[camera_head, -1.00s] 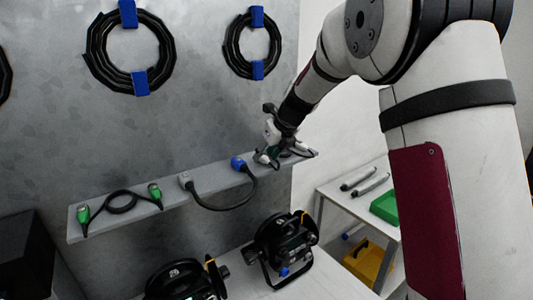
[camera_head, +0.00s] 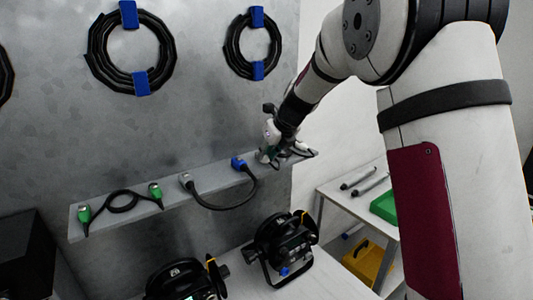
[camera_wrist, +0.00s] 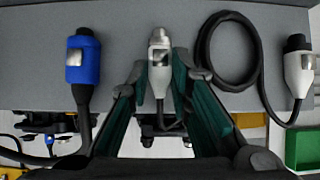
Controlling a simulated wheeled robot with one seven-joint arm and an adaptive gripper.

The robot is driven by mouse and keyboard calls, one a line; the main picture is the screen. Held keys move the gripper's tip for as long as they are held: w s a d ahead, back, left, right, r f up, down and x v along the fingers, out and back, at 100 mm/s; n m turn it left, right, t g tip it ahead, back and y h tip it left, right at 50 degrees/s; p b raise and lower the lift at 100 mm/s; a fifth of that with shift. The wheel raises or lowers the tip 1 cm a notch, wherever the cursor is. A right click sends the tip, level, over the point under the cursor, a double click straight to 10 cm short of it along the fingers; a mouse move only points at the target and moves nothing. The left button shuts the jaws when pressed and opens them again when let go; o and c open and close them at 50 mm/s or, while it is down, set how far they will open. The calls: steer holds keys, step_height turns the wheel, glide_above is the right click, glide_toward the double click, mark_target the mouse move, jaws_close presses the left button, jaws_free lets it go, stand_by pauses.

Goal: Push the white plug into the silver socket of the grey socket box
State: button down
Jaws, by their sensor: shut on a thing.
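A white plug (camera_wrist: 159,48) with a silver tip lies on the grey shelf, between the teal fingers of my gripper (camera_wrist: 158,78) in the wrist view. The gripper is shut on its body. A second white plug (camera_wrist: 299,68) lies on the shelf to the right, beside a looped black cable. In the head view my gripper (camera_head: 270,153) is at the right part of the shelf and mostly hides the held plug. I cannot make out the grey socket box or its silver socket in either view.
The grey shelf (camera_head: 120,205) also bears a blue plug (camera_head: 238,163), a pale plug (camera_head: 186,178) and a cable with green plugs (camera_head: 155,190). Black lamps (camera_head: 285,245) stand below. A side table (camera_head: 340,195) with a green tray (camera_head: 385,206) is at right.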

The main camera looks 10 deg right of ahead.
mark_target(267, 158)
steer(key=shift+r, duration=0.15)
steer(key=shift+r+p, duration=0.6)
steer(key=shift+r, duration=1.8)
steer(key=shift+s, duration=0.1)
